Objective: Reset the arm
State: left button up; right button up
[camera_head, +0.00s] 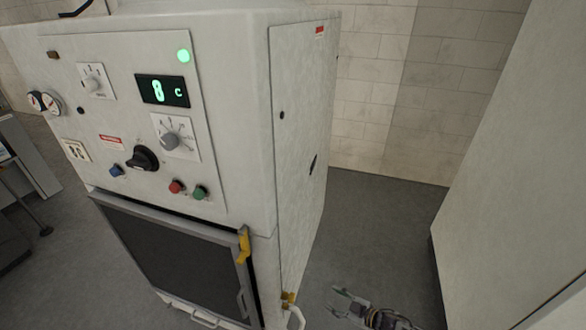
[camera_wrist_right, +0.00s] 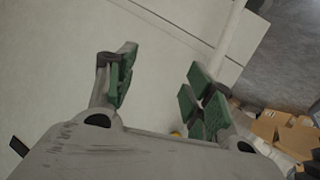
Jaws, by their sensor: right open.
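My right gripper (camera_head: 343,302) is at the bottom of the head view, right of the ozone washer (camera_head: 230,130) and above the grey floor. In the right wrist view the right gripper (camera_wrist_right: 160,85) has its two green-padded fingers wide apart, with nothing between them. The washer is a large pale cabinet with a sloped control panel (camera_head: 130,120). Its display (camera_head: 162,91) shows a green figure and "C", and a round green light (camera_head: 183,56) glows. The dark front door (camera_head: 180,255) looks shut. My left gripper is not in view.
A tall pale panel (camera_head: 510,170) stands at the right. Grey floor (camera_head: 375,225) lies open between it and the washer, with a tiled wall (camera_head: 400,90) behind. Cardboard boxes (camera_wrist_right: 285,132) show in the right wrist view. A yellow door latch (camera_head: 243,246) sticks out.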

jog(key=w+d+r+m+h, duration=0.3)
jog(key=w+d+r+h, duration=0.3)
jog(key=h, duration=0.3)
jog(key=s+a+r+m+g, duration=0.3)
jog(key=s+a+r+m, duration=0.15)
jog(key=s+r, duration=0.45)
pick_arm(q)
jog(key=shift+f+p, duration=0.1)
jog(key=shift+p, duration=0.4)
pick_arm(e)
jog(key=s+f+m+g, duration=0.1)
jog(key=s+f, duration=0.3)
jog(key=s, duration=0.5)
jog(key=s+f+m+g, duration=0.2)
jog(key=s+f, duration=0.2)
jog(key=s, duration=0.5)
jog(key=shift+s+d+f+g, duration=0.35)
jog(key=shift+d+f+g, duration=0.05)
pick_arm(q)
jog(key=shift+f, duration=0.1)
pick_arm(e)
jog(key=shift+f+m, duration=0.1)
jog(key=shift+m, duration=0.15)
